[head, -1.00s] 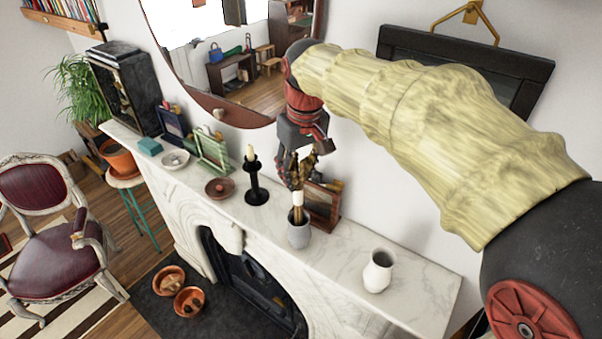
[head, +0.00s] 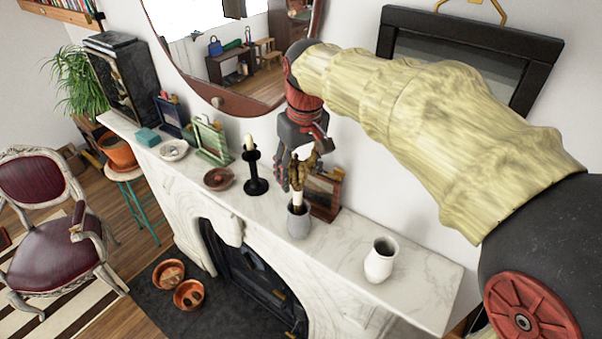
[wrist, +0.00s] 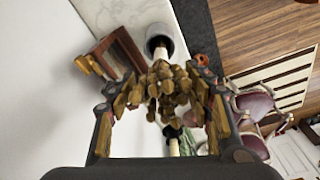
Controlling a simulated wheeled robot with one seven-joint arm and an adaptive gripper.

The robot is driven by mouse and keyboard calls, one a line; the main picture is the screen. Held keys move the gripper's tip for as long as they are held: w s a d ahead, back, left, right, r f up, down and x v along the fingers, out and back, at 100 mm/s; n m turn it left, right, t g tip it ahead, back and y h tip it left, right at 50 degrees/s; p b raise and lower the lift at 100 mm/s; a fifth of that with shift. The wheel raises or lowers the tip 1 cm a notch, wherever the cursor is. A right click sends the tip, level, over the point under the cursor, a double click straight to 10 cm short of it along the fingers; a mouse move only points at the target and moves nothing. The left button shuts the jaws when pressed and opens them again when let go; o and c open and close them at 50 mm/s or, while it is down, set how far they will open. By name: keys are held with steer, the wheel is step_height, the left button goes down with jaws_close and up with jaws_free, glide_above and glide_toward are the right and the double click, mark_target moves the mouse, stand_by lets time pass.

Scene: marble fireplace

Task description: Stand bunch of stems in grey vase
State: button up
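The bunch of stems (head: 296,174), brown-topped with a white lower part, stands nearly upright with its lower end inside the mouth of the grey vase (head: 299,223). The vase stands on the marble mantel. In the wrist view the clustered brown tops (wrist: 170,88) hide much of the stems, and the grey vase (wrist: 160,33) shows beyond them. My gripper (head: 299,170) points down over the bunch. Its fingers are spread on both sides of the tops, and the gripper (wrist: 168,100) looks open around them. Any light contact is hidden.
A brown wooden frame (head: 323,194) stands close behind the vase. A black candlestick (head: 255,172) is to its left and a white vase (head: 380,260) to its right. The mantel (head: 340,244) is clear between the two vases. A round mirror (head: 270,92) hangs behind.

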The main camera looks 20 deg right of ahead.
steer(key=o, duration=0.3)
steer(key=shift+o, duration=0.2)
steer(key=shift+r, duration=0.15)
steer(key=r, duration=0.4)
steer(key=s+r, duration=0.1)
steer(key=r, duration=0.2)
steer(key=s+r, duration=0.1)
steer(key=r, duration=0.3)
steer(key=shift+d+r, duration=0.15)
steer(key=shift+r, duration=0.2)
stand_by(0.3)
